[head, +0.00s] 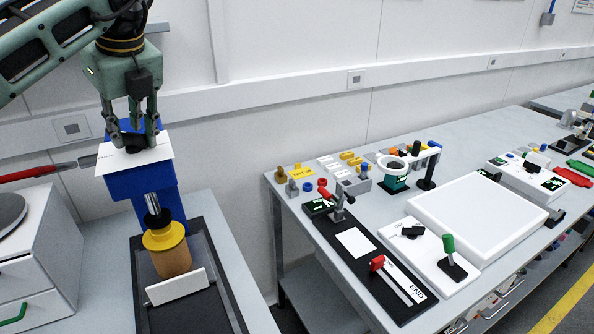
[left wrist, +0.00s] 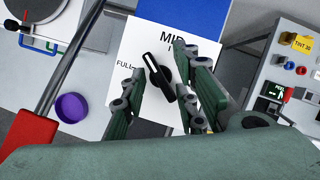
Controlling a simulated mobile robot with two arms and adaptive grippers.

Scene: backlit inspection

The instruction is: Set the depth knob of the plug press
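The plug press (head: 150,190) is a blue body with a white dial plate (head: 112,158) on top; the plate (left wrist: 130,45) reads "MID" and "FULL" in the left wrist view. The black depth knob (left wrist: 158,80) stands on it, its long bar slanting from upper left to lower right, a pale mark near its upper-left end. My left gripper (head: 136,140) points down over the plate. In the left wrist view its fingers (left wrist: 165,100) are apart on either side of the knob, with visible gaps. In the head view the fingers mostly hide the knob. My right gripper is out of view.
A red-handled lever (head: 30,174) juts left from the press. Below the ram, a tan piece with a yellow top (head: 164,236) stands on a dark tray (head: 215,290). A purple round piece (left wrist: 72,107) lies nearby. A second table (head: 305,225) with fixtures stands to the right.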

